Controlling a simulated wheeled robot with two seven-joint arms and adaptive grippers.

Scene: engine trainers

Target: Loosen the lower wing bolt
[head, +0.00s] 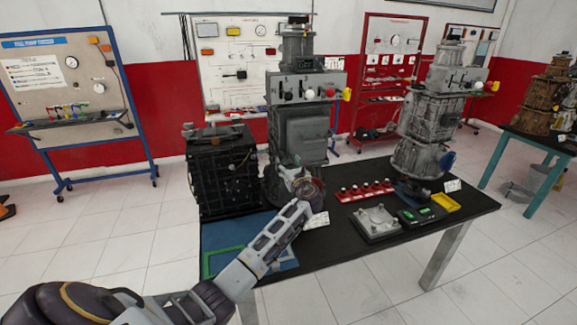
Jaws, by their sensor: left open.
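I cannot pick out the lower wing bolt; it is too small or hidden behind my arm. A tall grey engine trainer (306,135) stands upright on the black table, with coloured knobs on its upper panel. My left arm reaches in from the lower left. My left gripper (309,189) is at the foot of this trainer, at its front right, and covers part of it. The gripper is open. I cannot tell whether its fingers touch anything. A black engine block (221,172) stands left of the trainer. My right gripper is not in view.
The black table (340,243) also carries a second grey trainer (425,128), a red rack (366,191), a grey plate (375,223), a yellow tray (446,202) and a green frame (222,262) on a blue mat (283,257). The front middle of the table is clear.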

